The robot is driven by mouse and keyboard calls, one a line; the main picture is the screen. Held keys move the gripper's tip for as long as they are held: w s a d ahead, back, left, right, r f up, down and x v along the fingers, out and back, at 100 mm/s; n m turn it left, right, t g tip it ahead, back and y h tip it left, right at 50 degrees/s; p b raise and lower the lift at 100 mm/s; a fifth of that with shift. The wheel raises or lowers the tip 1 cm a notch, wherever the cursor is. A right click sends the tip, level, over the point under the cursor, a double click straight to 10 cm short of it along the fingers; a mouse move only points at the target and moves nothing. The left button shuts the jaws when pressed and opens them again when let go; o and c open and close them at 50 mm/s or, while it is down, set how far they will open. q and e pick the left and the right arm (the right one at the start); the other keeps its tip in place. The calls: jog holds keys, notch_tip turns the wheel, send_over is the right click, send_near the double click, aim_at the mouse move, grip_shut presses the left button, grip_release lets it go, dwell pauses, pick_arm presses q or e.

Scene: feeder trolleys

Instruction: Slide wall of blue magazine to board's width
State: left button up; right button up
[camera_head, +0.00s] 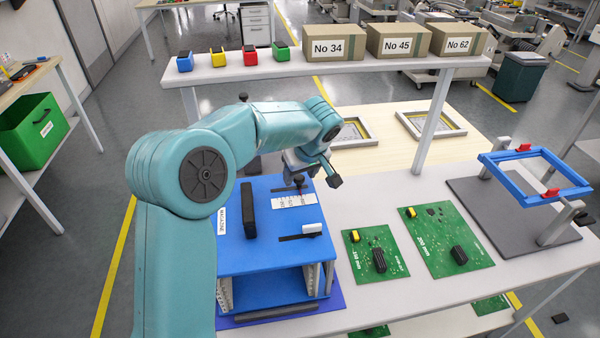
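The blue magazine (255,262) stands on the white table, just right of my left arm. Its top carries a black bar handle (249,210), a white scale strip (294,200), a dark slot with a light grey knob (312,229), and a black knob (299,181) behind the scale. Pale slotted walls (312,280) show inside its open front. A smaller green board (374,255) and a larger one marked 200 mm (442,238) lie flat to the right. My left gripper (312,180) is above the magazine's back edge, by the black knob, fingers apart. Whether it touches the knob is unclear. My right gripper is out of view.
A blue frame with red clips (535,172) stands on a grey plate (490,205) at right. A raised shelf (350,66) behind holds small bins and cardboard boxes (398,40). Bare table lies around the boards. A green crate (35,130) sits at far left.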

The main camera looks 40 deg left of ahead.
pick_arm(q)
jog(key=v, duration=1.6)
jog(key=shift+r, duration=0.2)
jog(key=shift+s, duration=0.1)
